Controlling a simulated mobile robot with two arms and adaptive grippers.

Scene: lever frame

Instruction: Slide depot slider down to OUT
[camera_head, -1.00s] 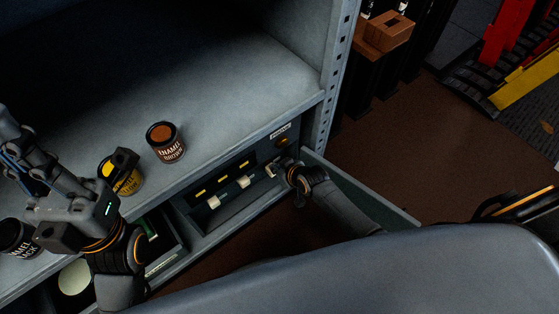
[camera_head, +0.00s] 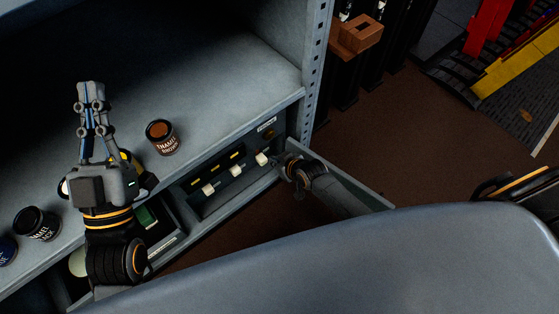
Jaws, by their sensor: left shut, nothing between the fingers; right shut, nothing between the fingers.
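A dark panel (camera_head: 225,178) under the cabinet shelf carries three white slider knobs in a row: a left knob (camera_head: 208,189), a middle knob (camera_head: 236,170) and a right knob (camera_head: 262,158). The lettering is too small to read, so I cannot tell which is the depot slider or where OUT is. My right gripper (camera_head: 284,158) is shut and empty just right of the right knob, seemingly apart from it. Its fingertips are partly hidden by its own wrist. My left gripper (camera_head: 91,90) is shut and empty above the shelf, far left of the panel.
An open-topped brown paint can (camera_head: 162,138) stands on the shelf (camera_head: 225,95) near its edge. A black-labelled can (camera_head: 37,224) stands at left; a yellow can is mostly behind my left gripper. An open door (camera_head: 350,190) borders my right arm.

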